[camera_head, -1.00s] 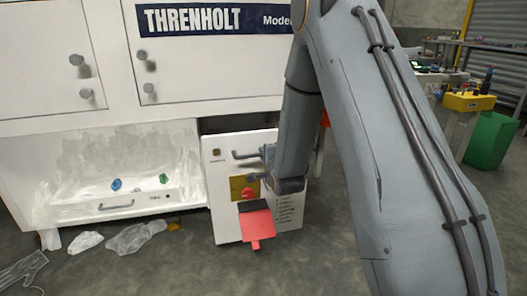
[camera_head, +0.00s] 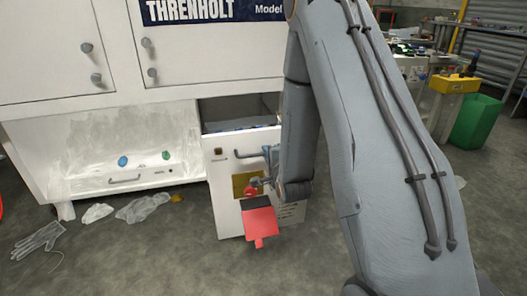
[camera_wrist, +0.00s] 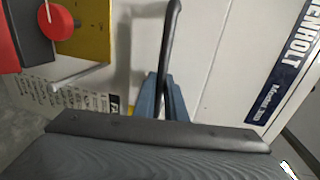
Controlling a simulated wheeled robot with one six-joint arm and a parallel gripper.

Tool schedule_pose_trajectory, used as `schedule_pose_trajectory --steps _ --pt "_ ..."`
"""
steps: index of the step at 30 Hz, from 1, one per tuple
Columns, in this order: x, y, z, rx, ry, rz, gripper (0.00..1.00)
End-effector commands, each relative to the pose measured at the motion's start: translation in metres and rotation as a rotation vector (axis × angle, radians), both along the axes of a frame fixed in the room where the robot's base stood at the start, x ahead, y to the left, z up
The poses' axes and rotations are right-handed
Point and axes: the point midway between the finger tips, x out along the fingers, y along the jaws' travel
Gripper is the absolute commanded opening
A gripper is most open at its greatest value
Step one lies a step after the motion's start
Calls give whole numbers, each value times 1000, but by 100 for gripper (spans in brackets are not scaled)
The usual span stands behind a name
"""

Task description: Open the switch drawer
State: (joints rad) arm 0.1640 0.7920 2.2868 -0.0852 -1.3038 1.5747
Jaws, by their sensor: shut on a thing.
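The switch drawer (camera_head: 226,196) has a white front with a yellow plate (camera_head: 242,184), a red rotary switch (camera_head: 251,191) and a red tag (camera_head: 260,222) hanging below it. It stands out from the cabinet, and its grey inside (camera_head: 240,115) shows over the top edge. My gripper (camera_head: 268,155) is at the drawer's dark bar handle (camera_head: 245,154), shut on it. In the wrist view the blue fingers (camera_wrist: 163,98) close around the handle (camera_wrist: 170,45). The arm hides the drawer's right part.
Plastic film (camera_head: 145,208) and a clear glove (camera_head: 38,240) lie on the floor. A green bin (camera_head: 475,122) stands at the right. The floor before the drawer is clear.

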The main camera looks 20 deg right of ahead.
Motion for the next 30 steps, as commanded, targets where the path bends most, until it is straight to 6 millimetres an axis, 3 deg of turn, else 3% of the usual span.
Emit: schedule_pose_trajectory --steps 9,10,13,23,30 --pt "-1 2 -1 0 3 3 0" --pt "-1 2 -1 0 2 3 12" --pt "-1 2 -1 0 2 3 29" --pt "-2 0 0 0 1 0 30" --pt "-33 3 7 0 3 0 30"
